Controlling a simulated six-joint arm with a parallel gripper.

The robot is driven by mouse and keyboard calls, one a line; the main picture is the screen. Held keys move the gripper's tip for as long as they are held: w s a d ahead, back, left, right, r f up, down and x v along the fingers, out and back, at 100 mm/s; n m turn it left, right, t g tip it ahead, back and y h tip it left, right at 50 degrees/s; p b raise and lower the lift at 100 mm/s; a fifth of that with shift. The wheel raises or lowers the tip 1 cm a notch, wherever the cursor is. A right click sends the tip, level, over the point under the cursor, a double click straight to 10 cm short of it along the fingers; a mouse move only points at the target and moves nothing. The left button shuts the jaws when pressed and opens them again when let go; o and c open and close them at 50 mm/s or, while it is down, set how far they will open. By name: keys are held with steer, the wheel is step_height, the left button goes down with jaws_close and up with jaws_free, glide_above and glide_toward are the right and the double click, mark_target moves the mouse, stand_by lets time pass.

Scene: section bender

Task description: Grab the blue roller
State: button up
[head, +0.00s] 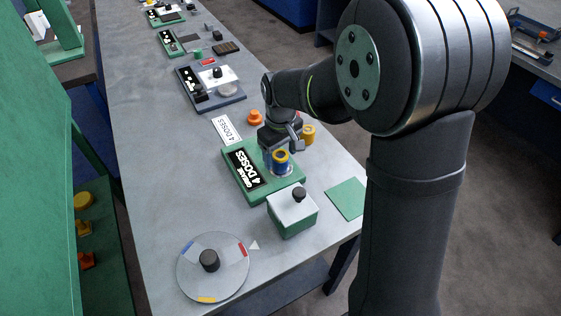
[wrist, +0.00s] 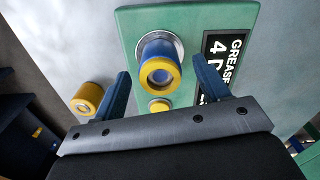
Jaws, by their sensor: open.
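The blue roller (head: 280,167), with a yellow ring at its end, stands upright on a round silver seat on the green base plate (head: 238,178) marked "GREASE 4 DOSES". In the wrist view the blue roller (wrist: 152,50) is seen nearly end-on, its yellow ring around a hollow centre. My gripper (head: 283,143) is close beside the roller in the head view. In the wrist view my gripper (wrist: 161,68) is open, one finger to each side of the roller with gaps between. It holds nothing.
A yellow roller (head: 308,132) and an orange part (head: 255,117) stand behind the plate. A yellow button (wrist: 159,105) is on the plate near the roller. A green box with a black knob (head: 292,212) and a round dial (head: 214,277) stand in front.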

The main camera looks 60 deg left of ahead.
steer(key=shift+f, duration=1.35)
steer(key=shift+a, duration=0.1)
steer(key=c, duration=1.4)
steer(key=shift+o, duration=0.2)
steer(key=shift+r, duration=0.1)
